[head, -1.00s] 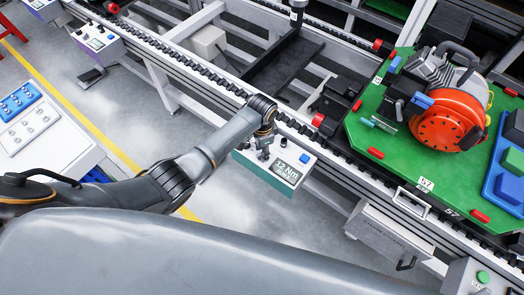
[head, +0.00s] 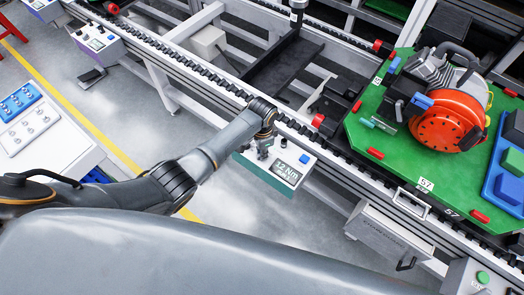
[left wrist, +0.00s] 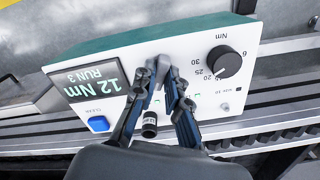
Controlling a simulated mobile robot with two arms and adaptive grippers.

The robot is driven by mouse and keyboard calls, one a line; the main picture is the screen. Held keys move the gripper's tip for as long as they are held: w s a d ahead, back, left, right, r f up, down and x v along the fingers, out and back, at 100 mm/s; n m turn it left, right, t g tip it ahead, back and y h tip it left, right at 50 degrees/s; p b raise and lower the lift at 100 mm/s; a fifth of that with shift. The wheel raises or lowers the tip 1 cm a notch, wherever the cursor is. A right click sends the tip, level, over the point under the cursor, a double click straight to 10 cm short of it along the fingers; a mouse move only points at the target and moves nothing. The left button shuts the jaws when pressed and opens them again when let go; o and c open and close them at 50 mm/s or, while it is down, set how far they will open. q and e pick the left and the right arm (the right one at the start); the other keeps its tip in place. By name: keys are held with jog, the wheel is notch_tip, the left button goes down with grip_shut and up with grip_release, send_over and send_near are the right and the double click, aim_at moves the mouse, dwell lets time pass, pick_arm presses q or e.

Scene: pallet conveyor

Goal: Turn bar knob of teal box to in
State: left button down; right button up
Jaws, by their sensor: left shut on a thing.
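The teal box (head: 270,172) is fixed at the near side of the conveyor rail; its white face holds a display (left wrist: 92,82) reading "12 Nm RUN 3", a blue button (left wrist: 98,124) and a round black dial (left wrist: 228,64) with an Nm scale. My left gripper (left wrist: 162,84) reaches the middle of this face and is shut on the bar knob (left wrist: 157,66), a grey piece mostly hidden between the fingertips. In the head view my left gripper (head: 263,148) is small over the box's left part. The knob's markings are mostly covered. My right gripper is not in view.
A green pallet (head: 390,150) carrying an orange machine (head: 445,120) stands on the conveyor at right. A short black cylinder (left wrist: 150,124) sits close below my left fingers. Another white control box (head: 97,42) is at the upper left. A white table (head: 50,145) stands at left.

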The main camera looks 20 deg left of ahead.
pick_arm(q)
jog(key=shift+s+r+n+p, duration=0.1)
jog(key=shift+n+p, duration=0.8)
jog(key=shift+n, duration=0.3)
jog(key=n+p, duration=0.1)
jog(key=n, duration=0.1)
jog(key=shift+n, duration=0.3)
jog(key=n+p, duration=0.1)
jog(key=n, duration=0.2)
jog(key=shift+p, duration=0.4)
jog(key=shift+n+p, duration=0.45)
jog(key=shift+n, duration=1.25)
jog(key=c, duration=1.4)
grip_release()
jog(key=shift+o, duration=0.2)
